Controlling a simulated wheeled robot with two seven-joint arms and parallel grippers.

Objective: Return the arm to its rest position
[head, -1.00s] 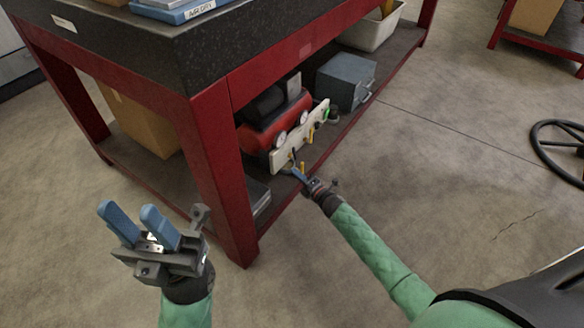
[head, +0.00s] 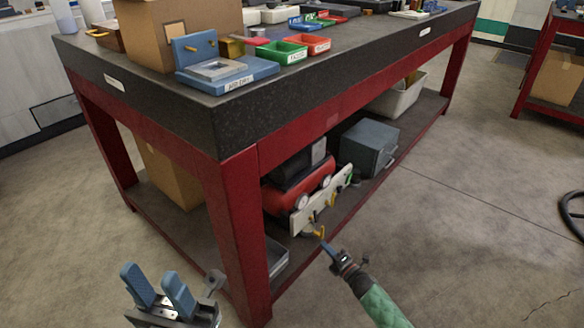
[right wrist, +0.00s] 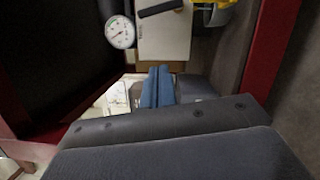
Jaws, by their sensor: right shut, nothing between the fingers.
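My right gripper (head: 328,250) is low in front of the red workbench, its arm coming in from the lower right. Its blue fingers are shut together with nothing between them; they also show in the right wrist view (right wrist: 158,86). The lower part of the left gripper is cut off by the frame edge.
The workbench (head: 235,120) has a dark top with a cardboard box, a blue fixture (head: 228,75) and several small bins. Its lower shelf holds a red compressor (head: 290,190), a grey metal box (head: 368,147) and a white tub (head: 400,98).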

